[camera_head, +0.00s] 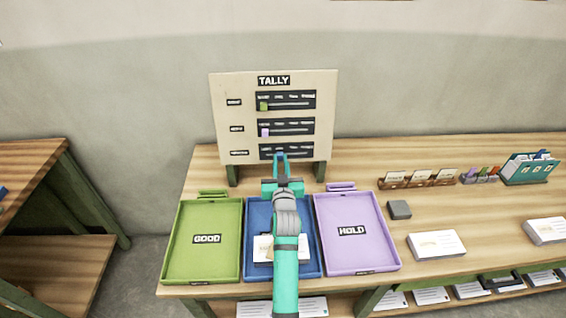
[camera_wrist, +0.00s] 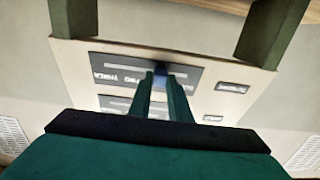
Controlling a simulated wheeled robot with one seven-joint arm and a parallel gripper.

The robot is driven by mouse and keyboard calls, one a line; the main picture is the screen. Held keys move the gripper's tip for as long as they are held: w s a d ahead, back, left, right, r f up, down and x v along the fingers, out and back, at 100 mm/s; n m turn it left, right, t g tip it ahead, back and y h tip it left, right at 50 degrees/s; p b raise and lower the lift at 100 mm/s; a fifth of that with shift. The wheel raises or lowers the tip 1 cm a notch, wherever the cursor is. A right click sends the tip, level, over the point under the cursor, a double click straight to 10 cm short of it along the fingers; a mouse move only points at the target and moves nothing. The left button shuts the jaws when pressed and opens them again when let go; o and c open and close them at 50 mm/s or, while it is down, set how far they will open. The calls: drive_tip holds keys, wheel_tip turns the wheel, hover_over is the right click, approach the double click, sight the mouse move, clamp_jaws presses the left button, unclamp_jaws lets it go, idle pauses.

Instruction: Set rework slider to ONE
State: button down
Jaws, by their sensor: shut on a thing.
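The tally board (camera_head: 222,110) stands upright behind the trays and has three slider rows. The bottom row is the rework slider (camera_head: 300,151), partly hidden by my gripper. My gripper (camera_head: 281,160) is at this row, shut on the blue knob, of which a little blue shows between the fingers in the wrist view (camera_wrist: 159,70). The knob sits roughly a third of the way along from the left end in the head view. In the upside-down wrist view, the slider strip (camera_wrist: 112,62) shows TWO and THREE left of the fingers. The label at the fingers is covered.
The upper rows have a green knob (camera_head: 264,106) and a purple knob (camera_head: 265,132) at their left ends. Below are a green tray (camera_head: 203,262), a blue tray (camera_head: 256,215) under my arm, and a purple tray (camera_head: 355,257). Card holders (camera_head: 418,179) stand at right.

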sight(280, 143)
drive_tip(key=shift+d, duration=0.1)
drive_tip(key=c, duration=1.6)
unclamp_jaws()
drive_tip(key=shift+c, duration=0.2)
drive_tip(key=s+r, duration=1.3)
drive_tip(key=s, duration=0.1)
drive_tip(key=shift+d, duration=0.1)
